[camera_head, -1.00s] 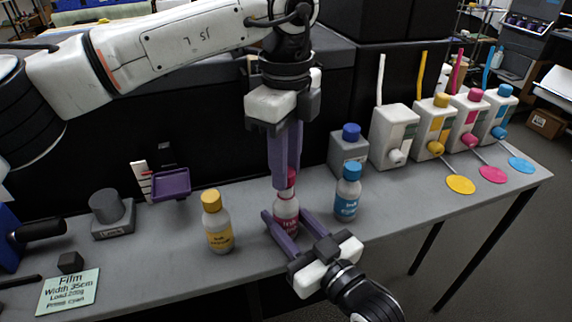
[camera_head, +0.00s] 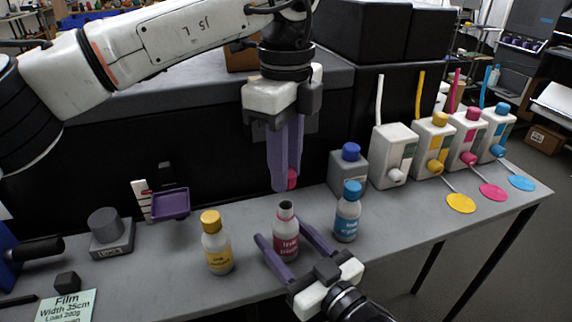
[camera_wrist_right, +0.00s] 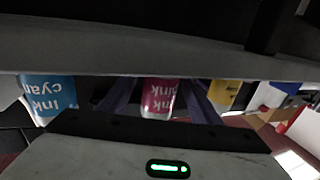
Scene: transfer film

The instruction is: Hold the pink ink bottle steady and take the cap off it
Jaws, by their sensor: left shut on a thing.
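The pink ink bottle (camera_head: 286,240) stands upright on the table in the head view, its neck bare. Its pink cap (camera_head: 291,179) is held above it, apart from the neck. My left gripper (camera_head: 285,185) is shut on the cap, pointing down and partly hiding it. My right gripper (camera_head: 284,231) reaches in from the front, with one finger on each side of the bottle. Its fingers look spread, with a gap to the bottle. The right wrist view also shows the pink bottle (camera_wrist_right: 158,98) between the fingers.
A yellow ink bottle (camera_head: 217,246) stands left of the pink one and a cyan bottle (camera_head: 347,216) right of it, both capped. A grey bottle with a blue cap (camera_head: 348,172) stands behind. Several ink tanks (camera_head: 433,143) line the right side.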

